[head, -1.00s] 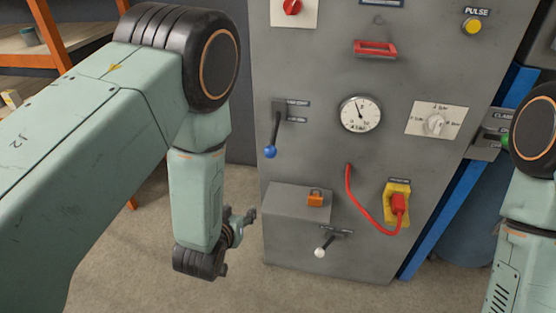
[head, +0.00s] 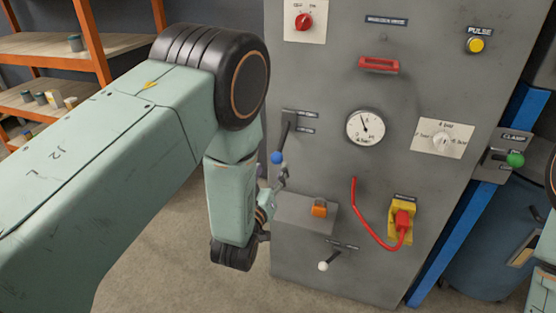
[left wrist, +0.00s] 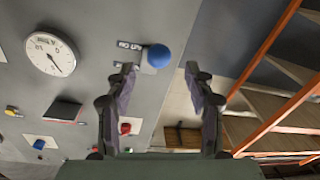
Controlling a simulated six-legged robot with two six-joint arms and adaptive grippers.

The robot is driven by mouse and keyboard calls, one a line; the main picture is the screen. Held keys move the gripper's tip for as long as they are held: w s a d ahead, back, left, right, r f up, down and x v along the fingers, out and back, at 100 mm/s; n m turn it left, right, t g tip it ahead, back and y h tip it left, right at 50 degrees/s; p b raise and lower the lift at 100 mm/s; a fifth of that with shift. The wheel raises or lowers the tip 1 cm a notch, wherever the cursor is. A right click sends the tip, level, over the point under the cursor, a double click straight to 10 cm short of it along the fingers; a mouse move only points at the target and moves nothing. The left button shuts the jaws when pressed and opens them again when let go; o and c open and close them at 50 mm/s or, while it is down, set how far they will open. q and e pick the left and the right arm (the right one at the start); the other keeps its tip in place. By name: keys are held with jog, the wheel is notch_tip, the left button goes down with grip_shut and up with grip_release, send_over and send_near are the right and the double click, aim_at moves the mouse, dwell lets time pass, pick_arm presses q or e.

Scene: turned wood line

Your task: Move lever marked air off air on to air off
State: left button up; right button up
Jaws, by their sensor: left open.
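A lever with a blue ball knob (head: 277,157) hangs down on the grey panel, beside two small labels too small to read. A second lever with a white ball knob (head: 323,266) sits lower, under labels I also cannot read. My left gripper (head: 284,180) is open just below the blue knob. In the left wrist view, the blue knob (left wrist: 158,56) shows between and slightly beyond the tips of my open left gripper (left wrist: 161,70), nearer the left finger. I cannot tell whether they touch. My right gripper is out of view.
The grey panel (head: 345,90) also carries a gauge (head: 365,128), a red handle (head: 379,65), a red cable (head: 365,225) and an orange part (head: 319,208) on a jutting box. A green-knobbed clamp lever (head: 515,160) is at right. Orange-framed shelves (head: 90,40) stand at left.

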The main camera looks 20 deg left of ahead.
aim_at(275, 162)
pick_arm(q)
jog(key=w+b, duration=0.1)
jog(key=w, duration=0.5)
jog(key=shift+w+a+b, duration=0.1)
jog(key=shift+w+b, duration=0.15)
jog(key=shift+b, duration=0.1)
jog(key=shift+s, duration=0.1)
jog(key=shift+c, duration=0.5)
grip_shut()
